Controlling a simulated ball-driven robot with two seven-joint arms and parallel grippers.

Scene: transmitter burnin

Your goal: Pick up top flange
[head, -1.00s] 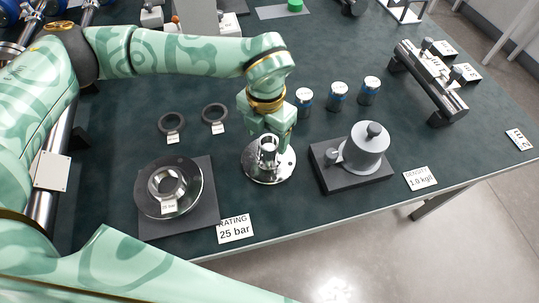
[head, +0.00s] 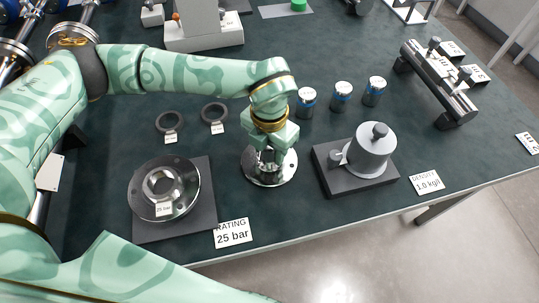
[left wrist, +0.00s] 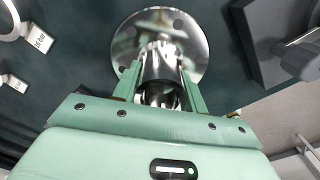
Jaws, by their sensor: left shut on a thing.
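A shiny round metal flange (head: 258,177) with a raised hub is under my left gripper (head: 270,154), in the middle of the table. The left wrist view shows its disc (left wrist: 130,45) and its hub (left wrist: 161,66) between the two fingers of my left gripper (left wrist: 160,75). The gripper is shut on the hub. The flange is level, at or very near the tabletop; I cannot tell if there is a gap. A second metal flange (head: 140,190), tagged 25 bar, lies on a dark square plate (head: 203,222) to the left. My right gripper is not in view.
Two dark rings (head: 214,112) with tags lie behind. Several small cans (head: 341,96) stand behind right. A grey weight (head: 372,158) sits on a dark block (head: 345,184) close on the right. A "RATING 25 bar" card (head: 232,233) lies near the front edge.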

